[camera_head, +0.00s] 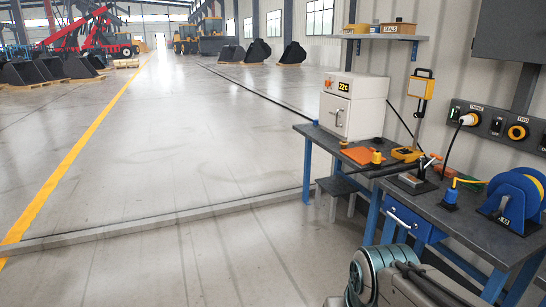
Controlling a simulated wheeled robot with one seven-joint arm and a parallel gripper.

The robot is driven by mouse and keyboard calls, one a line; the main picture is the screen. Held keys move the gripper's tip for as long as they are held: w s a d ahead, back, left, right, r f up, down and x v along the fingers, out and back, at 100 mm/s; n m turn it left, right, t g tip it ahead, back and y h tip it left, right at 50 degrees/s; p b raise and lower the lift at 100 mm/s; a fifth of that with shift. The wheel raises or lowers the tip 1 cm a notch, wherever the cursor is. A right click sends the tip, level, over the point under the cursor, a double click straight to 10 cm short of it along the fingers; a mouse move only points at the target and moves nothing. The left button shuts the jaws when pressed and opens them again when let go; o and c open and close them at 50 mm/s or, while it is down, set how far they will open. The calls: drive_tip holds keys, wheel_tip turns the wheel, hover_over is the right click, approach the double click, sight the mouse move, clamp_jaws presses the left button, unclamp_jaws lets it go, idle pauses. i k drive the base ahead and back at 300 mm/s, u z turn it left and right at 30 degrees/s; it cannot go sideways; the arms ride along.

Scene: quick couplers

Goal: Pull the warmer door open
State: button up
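The warmer is a white box (372,108) on the far end of the workbench, right of centre. A small yellow display reading about 22 sits on its upper front. Its door (328,108) faces left toward the open floor and looks closed. A small grey handle (338,118) shows on the door. My gripper is not in view, so its distance from the door cannot be told.
The workbench (440,210) runs along the right wall. An orange mat (358,155), a blue hose reel (516,198) and small tools lie on it. A dark step stool (338,186) stands below the warmer.

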sight(333, 114)
drive_tip(key=u, duration=0.05)
drive_tip(key=i, duration=1.65)
drive_tip(key=z, duration=0.4)
drive_tip(key=i, duration=1.8)
drive_tip(key=z, duration=0.55)
drive_tip(key=i, duration=0.8)
drive_tip(key=z, duration=0.2)
